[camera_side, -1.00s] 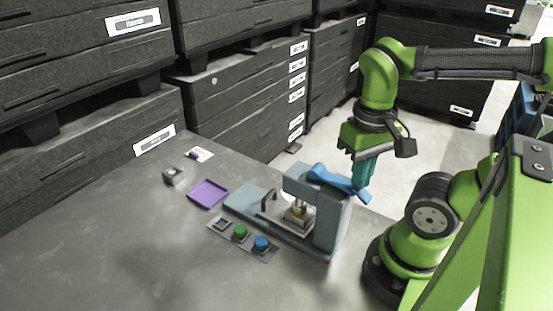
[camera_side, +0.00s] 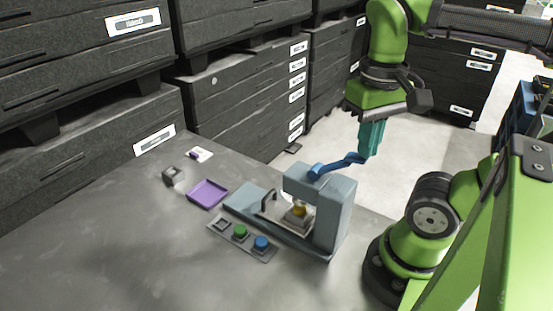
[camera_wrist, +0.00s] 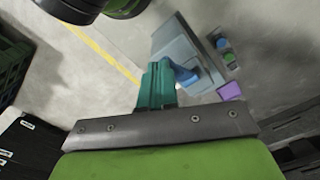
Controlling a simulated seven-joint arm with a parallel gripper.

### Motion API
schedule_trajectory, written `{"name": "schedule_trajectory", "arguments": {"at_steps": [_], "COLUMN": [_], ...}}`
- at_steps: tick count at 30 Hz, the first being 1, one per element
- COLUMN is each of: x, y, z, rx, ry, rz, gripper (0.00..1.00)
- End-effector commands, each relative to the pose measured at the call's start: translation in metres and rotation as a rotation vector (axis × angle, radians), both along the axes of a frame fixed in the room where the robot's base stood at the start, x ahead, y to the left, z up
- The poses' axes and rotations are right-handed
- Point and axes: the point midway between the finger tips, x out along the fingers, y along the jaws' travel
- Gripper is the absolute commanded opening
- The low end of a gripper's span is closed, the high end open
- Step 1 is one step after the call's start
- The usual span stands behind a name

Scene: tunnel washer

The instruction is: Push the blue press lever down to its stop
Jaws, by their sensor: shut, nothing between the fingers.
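The blue press lever (camera_side: 338,166) is on top of the grey-blue press (camera_side: 335,210). It slopes up to the right, its free end raised above the press. My gripper (camera_side: 367,154) has its teal fingers shut and empty, with their tips at the lever's free end. They look in contact or nearly so; I cannot tell which. In the wrist view the fingers (camera_wrist: 157,84) are close together, with the blue lever (camera_wrist: 184,74) just right of them. A yellowish piece (camera_side: 299,209) sits on a small plate under the press head.
A panel with a green button (camera_side: 240,231) and a blue button (camera_side: 262,243) lies in front of the press. A purple tray (camera_side: 208,194) and a small grey block (camera_side: 173,175) are to the left. Dark crates (camera_side: 240,90) stand behind. The table's left front is clear.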

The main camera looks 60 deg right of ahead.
Motion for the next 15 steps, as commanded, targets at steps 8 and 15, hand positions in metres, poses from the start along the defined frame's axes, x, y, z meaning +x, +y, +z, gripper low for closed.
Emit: {"name": "schedule_trajectory", "arguments": {"at_steps": [8, 15], "x": [0.0, 0.0], "y": [0.0, 0.0], "z": [0.02, 0.035], "rx": [0.0, 0.001], "ry": [-0.001, -0.001], "rz": [0.0, -0.001], "gripper": [0.0, 0.0]}}
